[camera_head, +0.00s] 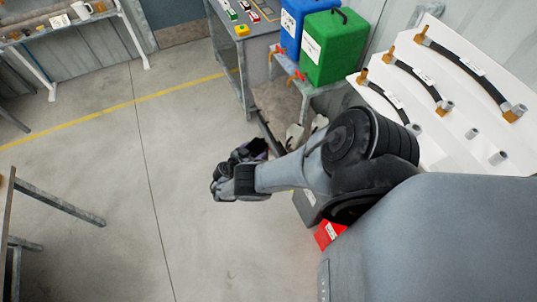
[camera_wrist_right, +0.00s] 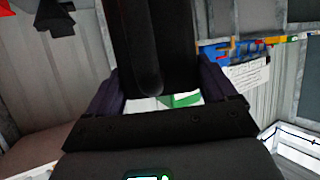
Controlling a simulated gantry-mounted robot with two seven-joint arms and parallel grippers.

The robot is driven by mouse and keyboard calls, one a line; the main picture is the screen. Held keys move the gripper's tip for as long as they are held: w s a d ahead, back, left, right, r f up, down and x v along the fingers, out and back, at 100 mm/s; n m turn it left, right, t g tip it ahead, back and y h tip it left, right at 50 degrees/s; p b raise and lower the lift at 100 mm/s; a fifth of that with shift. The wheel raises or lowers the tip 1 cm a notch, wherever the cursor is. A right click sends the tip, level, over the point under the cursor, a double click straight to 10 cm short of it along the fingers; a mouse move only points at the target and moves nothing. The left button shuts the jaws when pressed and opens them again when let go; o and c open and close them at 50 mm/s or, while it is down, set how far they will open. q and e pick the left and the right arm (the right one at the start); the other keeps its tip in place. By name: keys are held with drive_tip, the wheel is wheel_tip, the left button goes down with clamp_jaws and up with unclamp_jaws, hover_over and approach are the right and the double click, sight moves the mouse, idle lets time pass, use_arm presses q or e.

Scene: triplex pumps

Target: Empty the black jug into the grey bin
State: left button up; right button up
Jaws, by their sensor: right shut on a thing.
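My right gripper (camera_head: 256,150) is near the middle of the head view, at the end of my right arm and above the floor. In the right wrist view, its dark purple fingers (camera_wrist_right: 162,88) stand on both sides of a black thing, which looks like the black jug (camera_wrist_right: 150,42), and are shut on it. Only part of the jug shows there, so its tilt and contents cannot be told. In the head view the gripper and arm mostly hide it. A grey box (camera_head: 307,208), possibly the grey bin, shows partly under my right arm. My left gripper is not in view.
A blue container (camera_head: 291,22) and a green container (camera_head: 335,45) with red taps stand on a bench behind the arm. A white board with hoses (camera_head: 462,75) is at the right. A red thing (camera_head: 329,234) is below the arm. The floor (camera_head: 120,150) at left is clear.

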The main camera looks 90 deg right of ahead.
drive_tip(key=s+r+m+g+y, duration=0.2)
drive_tip(key=s+m+g+y, duration=0.55)
drive_tip(key=s, duration=1.15)
wheel_tip(320, 180, down, 14)
drive_tip(key=m+t+b, duration=0.1)
drive_tip(key=b, duration=1.2)
drive_tip(key=shift+w+a+r+t+y, duration=0.2)
drive_tip(key=shift+t+y, duration=0.15)
drive_tip(key=shift+r, duration=0.1)
